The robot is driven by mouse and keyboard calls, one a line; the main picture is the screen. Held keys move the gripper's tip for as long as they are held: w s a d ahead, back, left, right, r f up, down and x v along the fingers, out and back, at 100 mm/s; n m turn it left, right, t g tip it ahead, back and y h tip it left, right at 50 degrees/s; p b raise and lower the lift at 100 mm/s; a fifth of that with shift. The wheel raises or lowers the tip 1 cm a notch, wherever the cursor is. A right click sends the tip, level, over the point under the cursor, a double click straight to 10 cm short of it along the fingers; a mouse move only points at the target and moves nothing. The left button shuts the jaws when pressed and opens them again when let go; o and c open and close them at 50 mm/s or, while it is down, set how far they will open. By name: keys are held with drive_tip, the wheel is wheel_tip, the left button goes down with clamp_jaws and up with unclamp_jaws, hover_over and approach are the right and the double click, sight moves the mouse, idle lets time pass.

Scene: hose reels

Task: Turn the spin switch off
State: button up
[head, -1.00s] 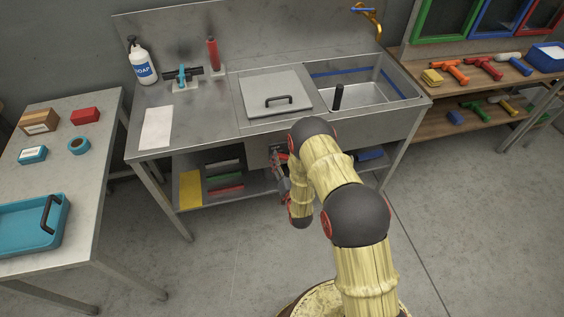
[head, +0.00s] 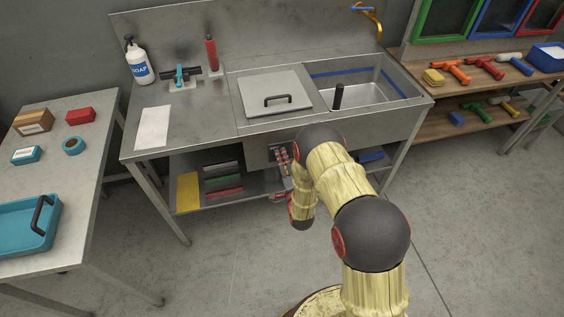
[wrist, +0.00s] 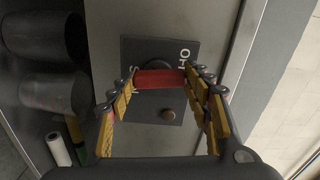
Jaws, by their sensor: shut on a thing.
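The spin switch (wrist: 160,79) is a red bar on a dark plate (wrist: 130,52) on the front of the steel sink unit. In the wrist view the bar lies crosswise between the fingertips of my gripper (wrist: 161,76), which is shut on it. Pale lettering shows at both sides of the bar, partly hidden by the fingers; the right label starts with "O", the left with "S". In the head view my gripper (head: 281,155) is at the unit's front, below the lidded part, and the switch is mostly hidden.
The sink unit (head: 215,100) carries a lid with a handle (head: 277,92), a soap bottle (head: 139,65) and a basin. Its lower shelf holds several coloured items. A side table (head: 75,190) with a blue tray stands left. A tool bench is at right. Open floor lies in front.

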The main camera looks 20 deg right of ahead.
drive_tip(key=shift+d+m, duration=0.1)
drive_tip(key=shift+m, duration=0.6)
drive_tip(key=o, duration=1.1)
drive_tip(key=shift+o, duration=0.3)
drive_tip(key=s, duration=1.2)
